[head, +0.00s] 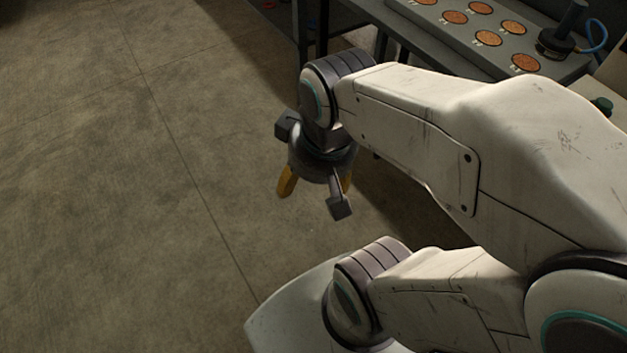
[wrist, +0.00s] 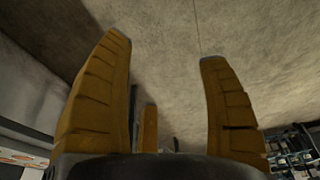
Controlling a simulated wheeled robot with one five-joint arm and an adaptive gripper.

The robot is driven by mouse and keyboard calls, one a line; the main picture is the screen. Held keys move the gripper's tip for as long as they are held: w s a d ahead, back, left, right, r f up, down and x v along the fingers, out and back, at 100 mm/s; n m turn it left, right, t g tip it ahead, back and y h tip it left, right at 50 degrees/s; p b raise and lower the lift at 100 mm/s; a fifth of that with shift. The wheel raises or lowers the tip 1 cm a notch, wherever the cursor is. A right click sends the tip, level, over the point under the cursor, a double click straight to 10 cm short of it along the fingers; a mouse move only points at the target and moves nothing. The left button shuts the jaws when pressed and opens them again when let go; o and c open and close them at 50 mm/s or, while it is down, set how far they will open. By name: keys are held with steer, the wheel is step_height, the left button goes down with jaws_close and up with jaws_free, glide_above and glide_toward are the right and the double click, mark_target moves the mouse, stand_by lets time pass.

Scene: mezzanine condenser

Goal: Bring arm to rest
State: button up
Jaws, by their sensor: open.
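My gripper (head: 315,188) hangs at the end of my white arm in the middle of the head view, pointing down above the bare floor. Two of its yellow fingers show below the dark wrist. In the wrist view, my gripper (wrist: 170,85) shows its ridged yellow fingers standing apart with nothing between them. The arm is bent, with its forearm reaching left from the right side of the head view.
A grey bench (head: 405,12) at the top right carries several round orange-brown discs (head: 480,8). A dark cylindrical device (head: 560,38) with a blue cable (head: 597,38) stands at its right end. The concrete floor (head: 120,200) on the left is clear.

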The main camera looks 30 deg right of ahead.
steer(key=shift+s+a+f, duration=0.25)
steer(key=shift+s+f, duration=0.05)
steer(key=shift+s, duration=0.35)
